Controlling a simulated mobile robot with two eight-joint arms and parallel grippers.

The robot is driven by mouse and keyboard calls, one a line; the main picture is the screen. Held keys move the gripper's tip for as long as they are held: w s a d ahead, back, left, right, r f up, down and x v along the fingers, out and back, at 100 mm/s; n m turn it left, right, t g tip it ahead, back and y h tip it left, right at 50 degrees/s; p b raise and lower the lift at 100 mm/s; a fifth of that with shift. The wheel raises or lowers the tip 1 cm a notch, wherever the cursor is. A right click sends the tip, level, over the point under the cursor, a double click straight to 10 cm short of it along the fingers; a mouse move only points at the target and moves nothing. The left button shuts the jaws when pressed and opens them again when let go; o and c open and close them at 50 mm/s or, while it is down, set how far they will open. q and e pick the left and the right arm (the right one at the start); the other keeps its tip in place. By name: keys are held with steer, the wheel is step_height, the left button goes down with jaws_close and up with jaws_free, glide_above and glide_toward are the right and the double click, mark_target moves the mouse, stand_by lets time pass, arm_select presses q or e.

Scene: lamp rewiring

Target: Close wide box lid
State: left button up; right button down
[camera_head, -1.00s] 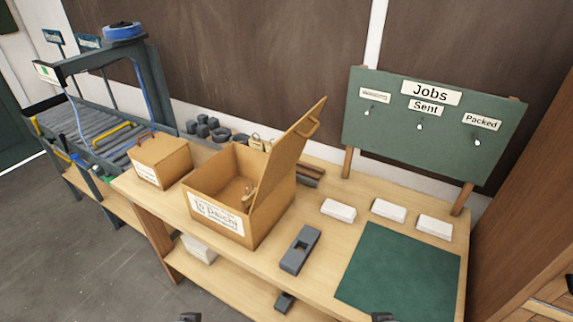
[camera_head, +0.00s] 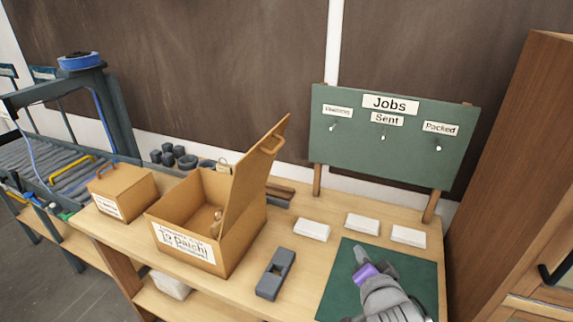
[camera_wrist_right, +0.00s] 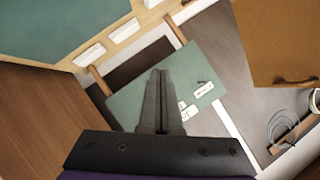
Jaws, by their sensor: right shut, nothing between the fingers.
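The wide cardboard box (camera_head: 172,221) stands on the bench with a paper label on its front. Its lid (camera_head: 252,178) is hinged at the right side and stands up, tilted, with a handle near its top. A small brass-coloured item (camera_head: 216,217) shows inside the box. My right gripper (camera_head: 360,256) is over the green mat, right of the box and apart from it. In the right wrist view its fingers (camera_wrist_right: 160,78) are shut together and empty. A brown panel with a handle (camera_wrist_right: 285,40), seemingly the lid, shows at the upper right there. My left gripper is not in view.
A smaller closed box (camera_head: 123,192) stands left of the wide box. A grey block tool (camera_head: 275,274) lies between the wide box and the green mat (camera_head: 335,285). White blocks (camera_head: 312,230) line up behind the mat, below the jobs board (camera_head: 390,150).

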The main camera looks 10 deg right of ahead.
steer(key=w+a+r+m+t+y+b, duration=0.1)
steer(key=w+a+r+m+t+y, duration=0.25)
steer(key=r, duration=0.35)
steer(key=w+a+r+m+t+y+b, duration=0.2)
steer(key=a+r+y, duration=0.15)
steer(key=r, duration=0.35)
arm_select(q)
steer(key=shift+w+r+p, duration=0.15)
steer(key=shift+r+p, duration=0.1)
steer(key=shift+p, duration=1.65)
arm_select(e)
steer(key=w+a+r, duration=0.1)
steer(key=w+a, duration=0.5)
steer(key=w, duration=0.5)
steer(key=shift+w+a, duration=0.15)
steer(key=shift+a, duration=0.1)
steer(key=shift+r, duration=0.1)
